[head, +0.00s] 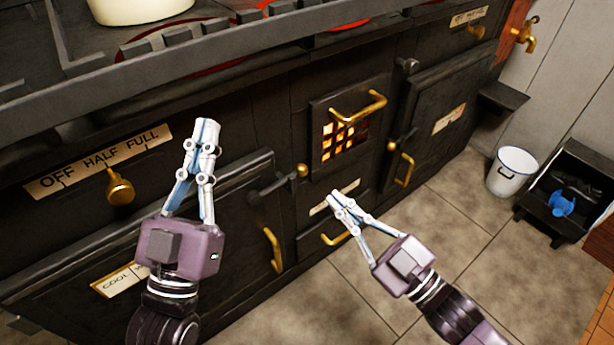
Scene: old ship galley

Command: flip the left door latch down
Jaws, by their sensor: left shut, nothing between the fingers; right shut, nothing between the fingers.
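The left oven door (120,255) is a dark panel low on the black stove. Its latch (275,187) is a dark lever at the door's upper right, with a brass knob (302,170) at its right end. The lever lies nearly level in the picture, its knob end slightly higher. My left gripper (207,123) is shut and empty, pointing up in front of the stove, left of the latch and apart from it in the picture. My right gripper (335,197) is shut and empty, below and right of the latch knob. Part of the left door is hidden behind my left gripper.
A brass door handle (274,250) stands out below the latch. A glowing grate (345,135) with a brass handle (358,106) is right of it. A brass control knob (120,188) is at left. A white bucket (513,172) and coal box (568,190) stand right. The tiled floor (450,235) has free room.

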